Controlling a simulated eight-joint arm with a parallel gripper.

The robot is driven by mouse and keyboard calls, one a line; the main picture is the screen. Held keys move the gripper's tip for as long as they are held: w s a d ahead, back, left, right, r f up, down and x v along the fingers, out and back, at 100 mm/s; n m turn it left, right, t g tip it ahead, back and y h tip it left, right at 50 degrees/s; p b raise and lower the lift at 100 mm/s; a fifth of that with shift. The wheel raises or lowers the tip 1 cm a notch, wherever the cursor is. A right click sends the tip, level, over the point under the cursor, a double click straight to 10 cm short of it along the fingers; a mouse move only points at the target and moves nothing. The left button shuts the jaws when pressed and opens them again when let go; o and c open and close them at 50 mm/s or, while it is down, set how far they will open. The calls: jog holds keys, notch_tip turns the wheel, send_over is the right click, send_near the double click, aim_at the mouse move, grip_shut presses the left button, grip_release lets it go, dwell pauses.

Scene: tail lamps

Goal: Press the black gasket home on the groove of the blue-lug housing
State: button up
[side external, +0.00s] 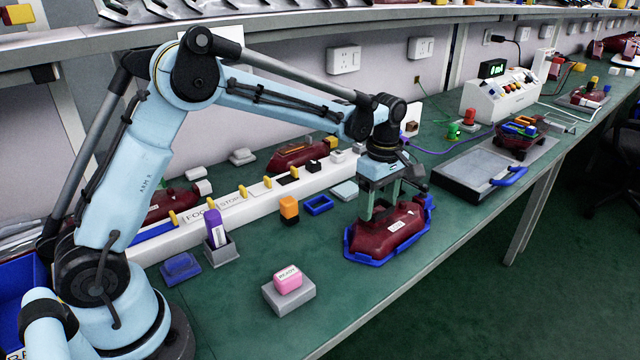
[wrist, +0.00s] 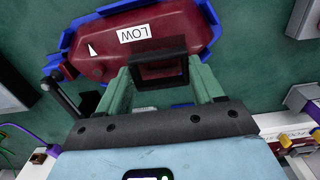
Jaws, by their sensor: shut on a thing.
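A dark red housing (side external: 398,232) sits on the green bench with blue (side external: 360,250) around its lower edge. It also fills the top of the wrist view (wrist: 105,50), with a white "LOW" label and a white arrow mark. My gripper (side external: 383,208) points down over the housing, its green fingers at the housing's top. In the wrist view my gripper (wrist: 163,78) is shut on the black gasket (wrist: 158,83), a rectangular frame held between the fingertips. The gasket overlaps the housing's near edge in that view. I cannot tell whether they touch; the groove is hidden.
A pink "READY" block (side external: 288,277) on a grey base stands front left. An orange block (side external: 289,208), a blue frame (side external: 318,204) and a purple item in a grey holder (side external: 220,253) lie left of the housing. A grey tray (side external: 470,178) lies right. Bench front edge is close.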

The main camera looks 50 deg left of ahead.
jog(key=shift+f, duration=1.15)
dwell(0.4)
jog(key=o, duration=1)
jog(key=shift+o, duration=0.2)
jog(key=shift+r, duration=0.1)
notch_tip(320, 180, up, 12)
